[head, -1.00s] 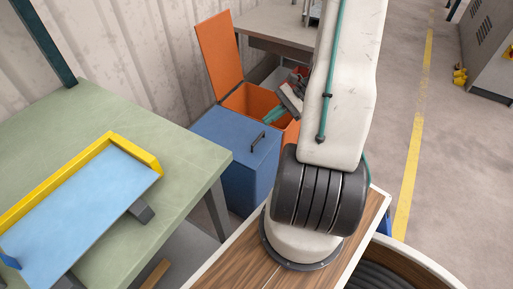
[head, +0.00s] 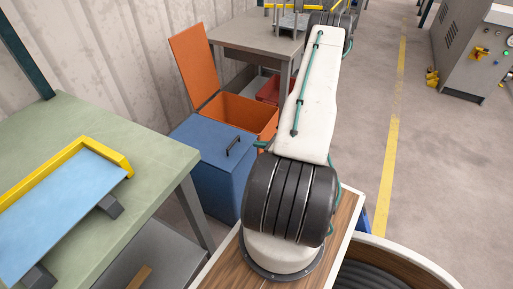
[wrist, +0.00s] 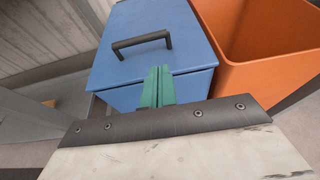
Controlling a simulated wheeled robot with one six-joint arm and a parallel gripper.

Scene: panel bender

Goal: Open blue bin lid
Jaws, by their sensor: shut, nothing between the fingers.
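The blue bin (head: 208,170) stands on the floor between the green table and the orange bin. Its flat blue lid (head: 208,138) is shut, with a dark bar handle (head: 234,145) on top. In the wrist view the lid (wrist: 180,55) and the handle (wrist: 142,44) lie ahead of my gripper (wrist: 158,72). The green fingers are together with nothing between them. They show in front of the lid's near edge, apart from the handle.
The orange bin (head: 240,112) stands right beside the blue bin, its lid (head: 195,66) raised. The green table (head: 150,170) with a blue and yellow tray (head: 60,205) is at the left. A grey table (head: 250,35) stands behind.

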